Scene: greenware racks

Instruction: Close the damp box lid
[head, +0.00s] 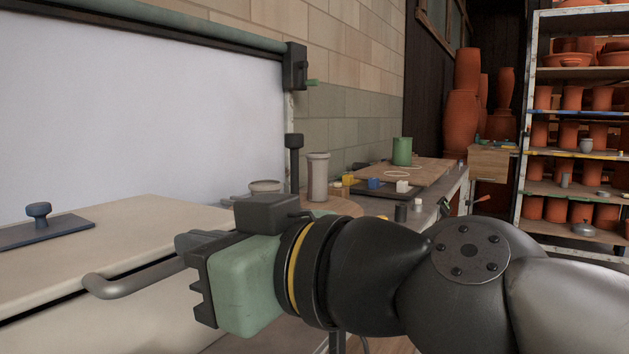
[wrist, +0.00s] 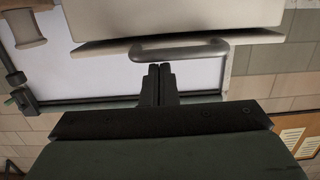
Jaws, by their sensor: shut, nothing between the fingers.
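The damp box (head: 130,325) is a cream chest at the lower left of the head view. Its lid (head: 130,225) looks nearly level, with a dark line under its front edge at the left. I cannot tell whether it is fully seated. A grey bar handle (head: 105,287) sticks out from the front; it also shows in the wrist view (wrist: 180,50). My gripper (wrist: 160,68) is shut and empty, its fingertips close to the handle. Contact cannot be told. In the head view the gripper body hides the right part of the box front.
A blue plate with a knob (head: 45,233) lies on top of the box. A white panel (head: 140,110) stands behind it. A worktable (head: 440,185) with jars and small blocks is beyond my arm. A rack of terracotta pots (head: 570,75) stands at the right.

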